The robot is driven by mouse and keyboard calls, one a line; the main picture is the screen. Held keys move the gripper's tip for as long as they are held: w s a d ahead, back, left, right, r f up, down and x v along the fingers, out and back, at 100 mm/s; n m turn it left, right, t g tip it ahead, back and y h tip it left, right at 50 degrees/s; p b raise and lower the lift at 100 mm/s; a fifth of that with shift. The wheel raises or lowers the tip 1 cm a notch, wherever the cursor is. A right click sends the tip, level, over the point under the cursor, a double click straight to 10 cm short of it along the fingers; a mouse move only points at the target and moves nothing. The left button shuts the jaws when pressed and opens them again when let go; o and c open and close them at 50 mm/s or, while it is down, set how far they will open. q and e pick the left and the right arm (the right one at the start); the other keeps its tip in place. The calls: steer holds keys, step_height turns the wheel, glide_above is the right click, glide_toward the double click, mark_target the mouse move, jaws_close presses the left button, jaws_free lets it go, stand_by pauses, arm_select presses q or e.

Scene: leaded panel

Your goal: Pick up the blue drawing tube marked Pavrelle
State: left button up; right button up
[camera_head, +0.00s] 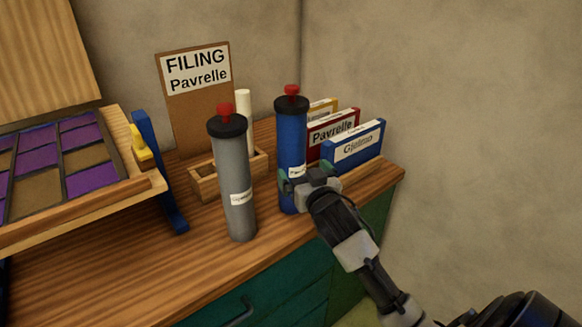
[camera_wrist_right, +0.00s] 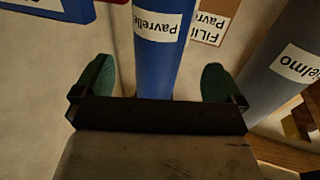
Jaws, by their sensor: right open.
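The blue drawing tube (camera_head: 291,142) with a black cap and red knob stands upright on the wooden counter. Its white label reads Pavrelle in the right wrist view (camera_wrist_right: 158,50). My right gripper (camera_head: 296,180) is at the tube's lower half in the head view. In the wrist view my right gripper (camera_wrist_right: 158,82) is open, with one green finger on each side of the tube and a visible gap on both sides. The gripper hides part of the tube's lower front. My left gripper is not in view.
A grey tube (camera_head: 235,185), labelled Gjelmo in part, stands left of the blue one. Behind are a FILING Pavrelle sign (camera_head: 205,115), a wooden box (camera_head: 203,184) with a white roll, and several folders (camera_head: 355,148). A slanted panel (camera_head: 150,190) stands at left.

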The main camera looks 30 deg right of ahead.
mark_target(297, 162)
steer(key=x, duration=0.3)
steer(key=shift+f, duration=0.1)
steer(key=shift+w+d, duration=0.1)
steer(key=shift+w, duration=0.2)
steer(key=shift+p+x, duration=0.7)
steer(key=shift+x, duration=1.65)
steer(key=shift+s, duration=0.1)
steer(key=shift+c, duration=0.3)
steer(key=c, duration=1)
steer(key=shift+r, duration=0.2)
